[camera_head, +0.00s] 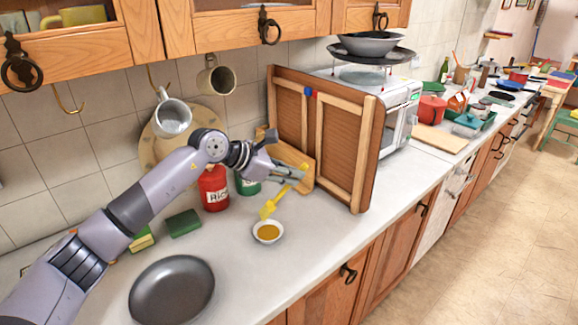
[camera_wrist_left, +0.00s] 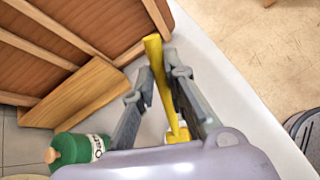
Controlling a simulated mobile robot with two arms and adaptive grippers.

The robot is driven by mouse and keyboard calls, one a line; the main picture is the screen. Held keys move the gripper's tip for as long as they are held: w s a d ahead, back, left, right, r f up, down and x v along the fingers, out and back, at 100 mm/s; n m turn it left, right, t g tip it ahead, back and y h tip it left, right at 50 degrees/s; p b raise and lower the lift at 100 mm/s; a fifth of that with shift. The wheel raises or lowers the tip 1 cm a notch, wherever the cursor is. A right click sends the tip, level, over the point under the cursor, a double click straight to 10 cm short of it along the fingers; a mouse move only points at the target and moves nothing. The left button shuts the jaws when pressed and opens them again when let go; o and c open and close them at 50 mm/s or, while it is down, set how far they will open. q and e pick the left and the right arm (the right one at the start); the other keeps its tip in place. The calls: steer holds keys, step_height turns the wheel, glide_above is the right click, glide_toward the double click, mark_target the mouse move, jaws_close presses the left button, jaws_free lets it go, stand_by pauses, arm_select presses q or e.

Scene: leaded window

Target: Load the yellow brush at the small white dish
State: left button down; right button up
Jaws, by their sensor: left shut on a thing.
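The yellow brush (camera_head: 267,211) is in my left gripper (camera_head: 288,177), which is shut on its handle. The brush slants down to the left, its head low. The small white dish (camera_head: 257,238) stands on the counter just below the brush head and holds something amber-brown. Whether the head touches the dish I cannot tell. In the left wrist view the brush (camera_wrist_left: 152,47) runs between the two fingers of the gripper (camera_wrist_left: 158,78), its lower end partly hidden behind the gripper body. My right gripper is not in view.
A wooden framed panel (camera_head: 340,150) stands right behind the gripper, with a wooden board (camera_head: 303,182) leaning by it. A red canister (camera_head: 214,188), a green canister (camera_head: 246,185) and a green block (camera_head: 184,222) stand left. A dark pan (camera_head: 171,290) lies in front. The counter right of the dish is clear.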

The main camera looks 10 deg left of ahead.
mark_target(282, 190)
arm_select(q)
steer(key=shift+w+a+r+n+t, duration=0.2)
steer(key=shift+w+n+t, duration=0.15)
steer(key=shift+w, duration=0.2)
steer(key=shift+w+a+f, duration=0.1)
steer(key=shift+w+f, duration=0.05)
steer(key=shift+w, duration=0.05)
steer(key=shift+f, duration=0.15)
steer(key=shift+f+b, duration=1.35)
steer(key=shift+f, duration=1.4)
arm_select(e)
steer(key=f, duration=0.2)
steer(key=shift+w+d+f, duration=0.15)
steer(key=shift+d+f, duration=0.15)
steer(key=shift+f, duration=0.05)
steer(key=shift+a, duration=0.15)
arm_select(q)
steer(key=shift+f+b, duration=0.35)
arm_select(e)
steer(key=shift+d+f, duration=0.2)
steer(key=shift+f, duration=0.1)
arm_select(q)
steer(key=shift+s+f, duration=0.15)
steer(key=shift+f, duration=0.05)
arm_select(e)
steer(key=shift+a+f, duration=0.15)
steer(key=shift+f, duration=0.15)
